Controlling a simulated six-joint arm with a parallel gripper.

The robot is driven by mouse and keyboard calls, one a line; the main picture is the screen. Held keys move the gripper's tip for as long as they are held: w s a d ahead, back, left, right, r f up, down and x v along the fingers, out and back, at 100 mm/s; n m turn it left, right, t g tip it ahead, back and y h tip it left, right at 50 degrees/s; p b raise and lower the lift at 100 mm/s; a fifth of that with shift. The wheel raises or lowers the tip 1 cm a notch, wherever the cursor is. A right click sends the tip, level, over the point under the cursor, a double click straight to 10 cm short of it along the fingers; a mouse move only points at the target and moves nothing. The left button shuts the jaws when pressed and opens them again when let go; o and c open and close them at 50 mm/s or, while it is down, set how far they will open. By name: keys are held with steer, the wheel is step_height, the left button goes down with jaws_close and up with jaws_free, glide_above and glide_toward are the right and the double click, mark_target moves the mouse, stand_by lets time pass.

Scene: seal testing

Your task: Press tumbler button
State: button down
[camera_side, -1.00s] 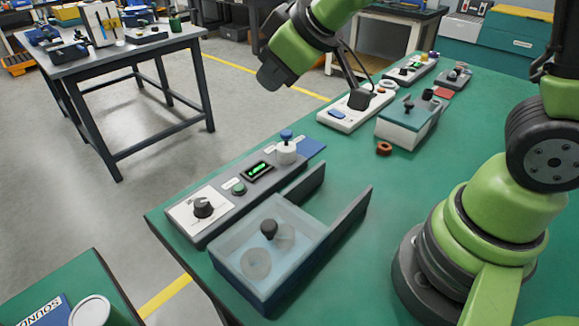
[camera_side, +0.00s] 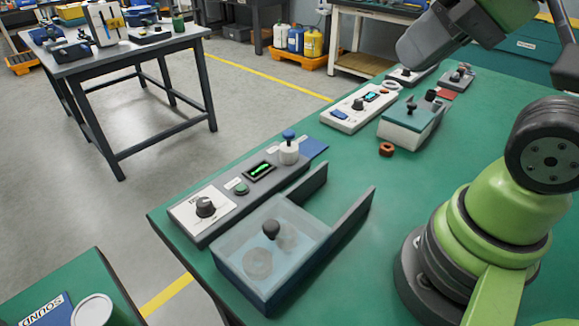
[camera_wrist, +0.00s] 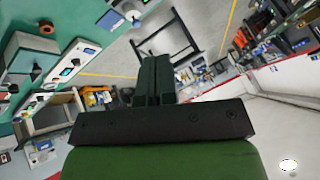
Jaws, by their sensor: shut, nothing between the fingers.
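My gripper (camera_wrist: 155,80) shows in the wrist view, its two dark fingers shut together with nothing between them. It points out over the floor and a far table, clear of the bench devices. In the side view my arm is raised at the top right and the fingers are out of sight. A white control unit (camera_side: 349,118) on the green bench has a blue button (camera_side: 340,115), a black knob (camera_side: 358,104) and a lit cyan display (camera_side: 370,96). Nothing touches it. I cannot tell which control is the tumbler button.
A grey tester (camera_side: 225,220) with a green button (camera_side: 241,188) and a clear-lidded chamber (camera_side: 268,255) stands in front. A lidded box (camera_side: 410,125) and an orange ring (camera_side: 387,149) lie beside the white unit. The bench middle is clear.

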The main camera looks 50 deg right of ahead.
steer(key=w+r+n+g, duration=0.1)
steer(key=w+n+g, duration=0.1)
steer(key=w+n, duration=0.45)
steer(key=n+g+h, duration=0.2)
steer(key=n+g, duration=0.3)
steer(key=n, duration=1.1)
glide_above(242, 187)
step_height(242, 187, down, 15)
steer(key=shift+w+m, duration=0.1)
steer(key=shift+m, duration=0.15)
step_height(242, 187, down, 14)
steer(key=shift+r, duration=0.1)
